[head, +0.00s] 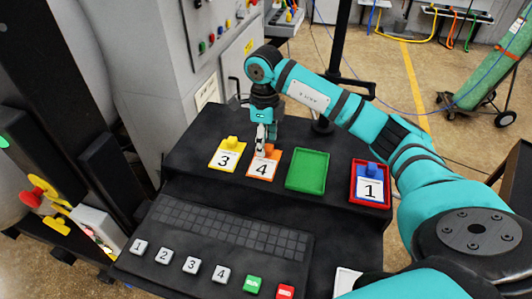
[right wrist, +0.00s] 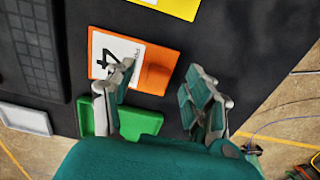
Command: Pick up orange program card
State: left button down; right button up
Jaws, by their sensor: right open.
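The orange program card (head: 262,172), marked 4, lies flat on the black console top. It also shows in the right wrist view, where an orange knob (right wrist: 155,79) stands near one end. My right gripper (head: 263,146) points down over the far end of the card and partly hides it in the head view. In the right wrist view my right gripper (right wrist: 161,70) is open, with one finger on each side of the knob in the picture. I cannot tell whether they touch it. My left gripper is not in view.
A yellow card (head: 226,160) marked 3 lies close on the left. A green tray (head: 307,182) is on the right, with a blue card (head: 370,186) marked 1 in a red tray (head: 355,189) beyond. A keypad (head: 228,231) and numbered buttons are in front.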

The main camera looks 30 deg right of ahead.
jog(key=shift+f, duration=0.8)
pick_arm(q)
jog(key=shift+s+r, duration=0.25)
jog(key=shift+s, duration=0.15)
pick_arm(e)
jog(key=shift+c, duration=0.4)
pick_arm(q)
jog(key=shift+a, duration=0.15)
pick_arm(e)
jog(key=c, duration=0.9)
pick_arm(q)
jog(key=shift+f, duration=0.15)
pick_arm(e)
jog(key=shift+r, duration=0.15)
jog(key=shift+c, duration=0.2)
